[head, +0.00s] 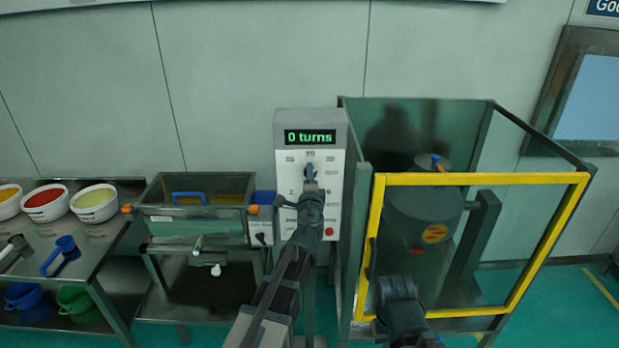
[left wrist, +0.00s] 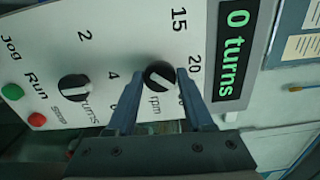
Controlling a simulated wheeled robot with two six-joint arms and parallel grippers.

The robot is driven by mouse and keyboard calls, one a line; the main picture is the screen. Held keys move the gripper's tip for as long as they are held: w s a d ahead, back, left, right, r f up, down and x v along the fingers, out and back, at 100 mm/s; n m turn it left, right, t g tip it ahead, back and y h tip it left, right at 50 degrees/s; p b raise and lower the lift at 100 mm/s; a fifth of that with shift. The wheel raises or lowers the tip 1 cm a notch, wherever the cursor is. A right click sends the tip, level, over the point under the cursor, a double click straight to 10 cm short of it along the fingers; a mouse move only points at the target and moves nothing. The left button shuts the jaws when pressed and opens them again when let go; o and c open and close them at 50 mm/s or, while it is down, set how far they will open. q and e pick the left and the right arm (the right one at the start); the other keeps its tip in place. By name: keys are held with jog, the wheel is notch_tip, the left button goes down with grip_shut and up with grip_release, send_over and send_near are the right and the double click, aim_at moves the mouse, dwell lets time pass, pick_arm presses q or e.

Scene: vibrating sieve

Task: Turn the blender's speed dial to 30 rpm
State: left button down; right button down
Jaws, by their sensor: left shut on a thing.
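The control panel (head: 283,175) is a pale upright box with a green display (head: 310,137) reading "0 turns". The rpm speed dial (left wrist: 158,75) is a black round knob with a white pointer line. In the left wrist view it sits between the fingers of my left gripper (left wrist: 160,80), which is shut on it. I cannot tell which speed the pointer marks, and the fingers cover part of the scale; 15 and 20 show. In the head view my left gripper (head: 310,178) reaches the panel and mostly hides the dial. My right arm shows at lower right; its jaws cannot be made out.
A second knob, marked turns (left wrist: 74,88), lies beside the rpm dial, with a green button (left wrist: 12,91) and a red button (left wrist: 37,119). A yellow-framed guard (head: 480,179) encloses the drum (head: 422,222) on the right. A bench (head: 105,238) with bowls stands at left.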

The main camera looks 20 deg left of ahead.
pick_arm(q)
jog(key=shift+m, duration=0.6)
jog(key=shift+c, duration=1.5)
grip_release()
jog(key=shift+s, duration=0.1)
